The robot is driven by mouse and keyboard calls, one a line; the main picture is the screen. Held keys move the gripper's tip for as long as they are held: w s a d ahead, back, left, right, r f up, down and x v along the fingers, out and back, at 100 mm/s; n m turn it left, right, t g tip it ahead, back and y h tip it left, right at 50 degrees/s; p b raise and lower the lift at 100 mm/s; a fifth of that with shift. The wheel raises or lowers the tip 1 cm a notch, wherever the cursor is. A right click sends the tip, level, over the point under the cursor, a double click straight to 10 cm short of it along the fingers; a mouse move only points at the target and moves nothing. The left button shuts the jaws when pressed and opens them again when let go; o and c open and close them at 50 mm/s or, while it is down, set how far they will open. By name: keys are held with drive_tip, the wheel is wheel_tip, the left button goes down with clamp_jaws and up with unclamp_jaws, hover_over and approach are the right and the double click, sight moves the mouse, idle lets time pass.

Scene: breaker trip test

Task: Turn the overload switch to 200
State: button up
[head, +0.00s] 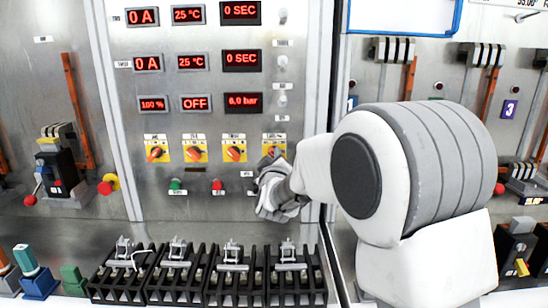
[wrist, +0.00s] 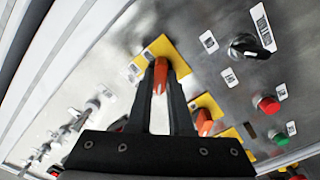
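A row of orange rotary knobs on yellow plates runs across the panel, such as the left knob (head: 157,152) and the third knob (head: 235,153). Their small labels are too small to read, so I cannot tell which is marked overload or 200. My gripper (head: 274,160) is at the rightmost yellow plate (head: 270,137) and hides most of its knob. In the wrist view my gripper (wrist: 160,75) has its fingers close on both sides of an orange knob (wrist: 160,76) on its yellow plate (wrist: 180,63), with no clear gap visible.
Red digital displays (head: 241,58) sit above the knobs. A green button (head: 175,185), a red button (head: 217,186) and a black rotary switch (wrist: 243,46) are close by. Black breaker blocks (head: 232,275) line the bottom. A metal frame edge stands right of the panel, behind my arm.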

clamp_jaws()
drive_tip(key=shift+m+b, duration=0.3)
drive_tip(key=shift+b, duration=0.1)
drive_tip(key=shift+d+m+b, duration=0.15)
drive_tip(key=shift+m+b, duration=6.2)
drive_tip(key=shift+m, duration=2.15)
